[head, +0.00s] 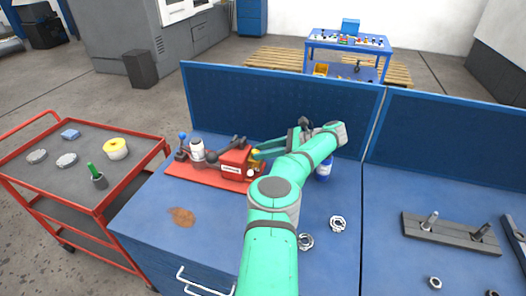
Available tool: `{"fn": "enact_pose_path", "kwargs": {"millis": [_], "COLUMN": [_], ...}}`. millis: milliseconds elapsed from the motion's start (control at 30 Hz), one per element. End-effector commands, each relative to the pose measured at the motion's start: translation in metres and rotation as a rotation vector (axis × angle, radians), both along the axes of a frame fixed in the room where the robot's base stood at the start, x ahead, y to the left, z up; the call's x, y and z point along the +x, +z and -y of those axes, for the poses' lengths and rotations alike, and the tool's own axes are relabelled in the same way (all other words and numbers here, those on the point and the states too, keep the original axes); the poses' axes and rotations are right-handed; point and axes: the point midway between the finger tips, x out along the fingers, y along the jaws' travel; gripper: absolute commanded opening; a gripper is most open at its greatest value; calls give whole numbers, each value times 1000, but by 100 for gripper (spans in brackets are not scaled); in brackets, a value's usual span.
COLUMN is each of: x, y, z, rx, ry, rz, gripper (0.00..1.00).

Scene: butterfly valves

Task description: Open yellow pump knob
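A red pump (236,164) sits on a red base plate (190,172) on the blue workbench. Its small yellow knob (256,153) is at the pump's upper right and is partly hidden. My green arm reaches up from the bottom of the head view and bends back to the left. My gripper (262,153) is at the yellow knob, coming from the right. I cannot tell whether it touches the knob, or whether its fingers are open or shut.
A blue perforated panel (270,105) stands behind the bench. Metal rings (338,223) lie on the bench top. A red cart (40,187) stands at left. The bench's front left is mostly clear.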

Motion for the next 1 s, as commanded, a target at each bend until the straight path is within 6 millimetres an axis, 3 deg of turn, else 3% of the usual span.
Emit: {"fn": "enact_pose_path", "kwargs": {"millis": [167, 600, 1000], "x": [-1, -12, -15], "y": [7, 36, 41], "z": [14, 84, 98], "rx": [2, 2, 0], "ry": [-3, 0, 1], "rz": [1, 3, 1], "gripper": [31, 31, 31]}}
